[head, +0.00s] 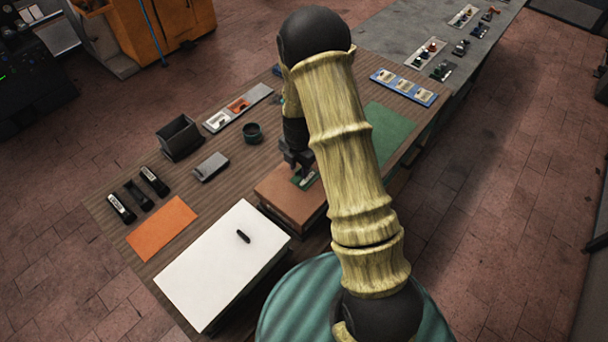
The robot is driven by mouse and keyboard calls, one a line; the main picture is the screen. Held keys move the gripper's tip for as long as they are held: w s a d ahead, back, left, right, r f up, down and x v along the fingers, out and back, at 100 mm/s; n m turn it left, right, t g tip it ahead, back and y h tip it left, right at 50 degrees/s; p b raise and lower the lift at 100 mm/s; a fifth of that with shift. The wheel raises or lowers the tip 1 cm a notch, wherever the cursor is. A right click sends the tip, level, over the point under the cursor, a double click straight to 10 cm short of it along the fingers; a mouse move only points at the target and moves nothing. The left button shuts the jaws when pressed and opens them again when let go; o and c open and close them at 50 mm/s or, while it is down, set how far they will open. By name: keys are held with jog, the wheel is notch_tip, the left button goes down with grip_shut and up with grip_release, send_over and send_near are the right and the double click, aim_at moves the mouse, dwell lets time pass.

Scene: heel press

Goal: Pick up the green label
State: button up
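A small green label (307,180) with a pale patch lies on or just above the top of a brown block (281,194) near the middle of the table. My gripper (299,169) points down right at the label's far side. My arm hides part of the block and the area to its right. The fingertips are small and dark here, so I cannot tell whether they are apart or closed, or whether they touch the label.
A white board (222,268) with a small dark piece (243,236) lies at the front. An orange sheet (162,228), black staplers (121,208), a dark open bin (179,138), a grey box (211,167) and a round dark cup (252,133) stand left. A green mat (388,130) lies right.

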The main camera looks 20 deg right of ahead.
aim_at(299, 169)
grip_shut()
jog(key=shift+r, duration=0.15)
jog(key=shift+r+b, duration=0.4)
jog(key=shift+r, duration=0.15)
notch_tip(299, 169, up, 9)
jog(key=b, duration=0.2)
jog(key=shift+f+b, duration=0.15)
jog(key=shift+b, duration=0.25)
